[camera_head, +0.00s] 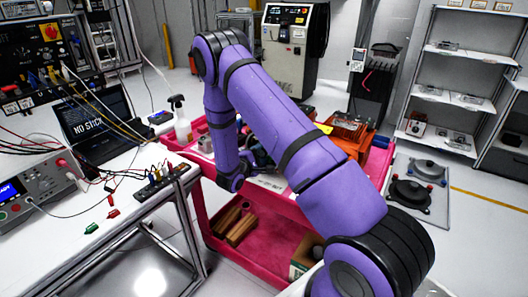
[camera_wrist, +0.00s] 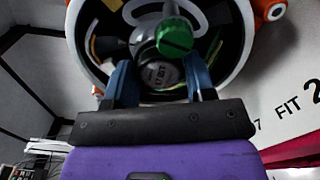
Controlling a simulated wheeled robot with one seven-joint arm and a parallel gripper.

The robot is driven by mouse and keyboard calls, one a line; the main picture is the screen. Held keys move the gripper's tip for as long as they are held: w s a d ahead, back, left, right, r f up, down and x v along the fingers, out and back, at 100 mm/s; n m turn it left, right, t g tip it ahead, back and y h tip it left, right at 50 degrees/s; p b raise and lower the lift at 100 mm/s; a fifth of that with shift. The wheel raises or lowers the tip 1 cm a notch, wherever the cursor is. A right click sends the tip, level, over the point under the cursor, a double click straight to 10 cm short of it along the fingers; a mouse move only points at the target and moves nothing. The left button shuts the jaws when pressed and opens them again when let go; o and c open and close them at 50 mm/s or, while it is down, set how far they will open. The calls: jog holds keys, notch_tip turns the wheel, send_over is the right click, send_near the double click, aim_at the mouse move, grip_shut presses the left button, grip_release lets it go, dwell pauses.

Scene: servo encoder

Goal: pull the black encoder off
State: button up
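In the wrist view, the black encoder (camera_wrist: 160,74) is a dark round part with small grey lettering on its face, set inside a round open housing (camera_wrist: 238,40) with a white and black rim. A green slotted knob (camera_wrist: 174,38) is just above it and partly overlaps the view of it. My gripper (camera_wrist: 161,76) has its two blue fingers apart, one on each side of the encoder. I see no clear contact between fingers and encoder. In the head view my purple arm hides the encoder, and the gripper's fingers cannot be made out.
Orange fittings (camera_wrist: 272,10) sit on the housing's side. In the head view my arm reaches over a pink cart (camera_head: 268,232) with a spray bottle (camera_head: 181,121) and an orange device (camera_head: 350,130). A bench (camera_head: 85,205) with cables and instruments stands left; shelves (camera_head: 455,75) stand right.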

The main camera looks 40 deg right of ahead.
jog(key=c, duration=0.4)
jog(key=shift+v, duration=1.6)
jog(key=shift+v, duration=2.95)
jog(key=shift+r, duration=0.1)
